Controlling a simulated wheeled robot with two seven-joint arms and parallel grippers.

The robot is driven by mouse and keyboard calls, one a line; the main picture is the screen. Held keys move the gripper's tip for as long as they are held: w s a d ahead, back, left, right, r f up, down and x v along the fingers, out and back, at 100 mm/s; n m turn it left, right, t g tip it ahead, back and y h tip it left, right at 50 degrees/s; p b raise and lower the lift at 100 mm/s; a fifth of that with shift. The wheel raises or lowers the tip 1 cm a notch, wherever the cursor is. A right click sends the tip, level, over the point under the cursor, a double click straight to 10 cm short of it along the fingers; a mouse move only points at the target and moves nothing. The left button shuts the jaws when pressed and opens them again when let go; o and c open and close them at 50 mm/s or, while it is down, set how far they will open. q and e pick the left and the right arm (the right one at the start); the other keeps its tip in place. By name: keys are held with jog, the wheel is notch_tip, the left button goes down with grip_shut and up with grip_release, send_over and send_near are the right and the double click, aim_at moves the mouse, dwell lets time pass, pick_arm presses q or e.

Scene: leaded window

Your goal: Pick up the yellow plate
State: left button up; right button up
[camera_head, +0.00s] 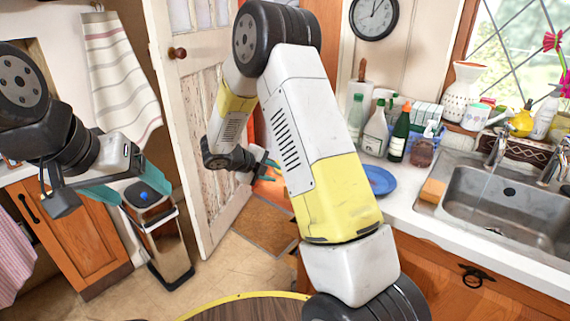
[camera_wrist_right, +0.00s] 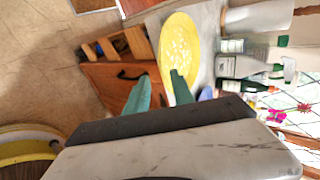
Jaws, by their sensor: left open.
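The yellow plate (camera_wrist_right: 181,45) lies on the light counter near its edge in the right wrist view. In the head view it does not show; my right arm covers that part of the counter. My right gripper (camera_wrist_right: 160,75) is open and empty. One fingertip overlaps the plate's near part in the picture, and the other is off to its left, over the cabinet front. I cannot tell whether either touches. In the head view the right gripper (camera_head: 269,166) is small, beyond my arm. My left gripper (camera_head: 131,179) is open and empty at the left.
A blue plate (camera_head: 380,180) lies on the counter, with several bottles (camera_head: 398,132) behind it. The sink (camera_head: 500,205) is at the right. A bin (camera_head: 160,235) stands below my left gripper. The open door (camera_head: 190,110) is beyond. A round table (camera_head: 245,308) is in front.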

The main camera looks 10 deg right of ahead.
jog(key=x, duration=0.4)
jog(key=shift+w+d, duration=0.2)
jog(key=shift+w, duration=0.1)
grip_shut()
dwell(1.1)
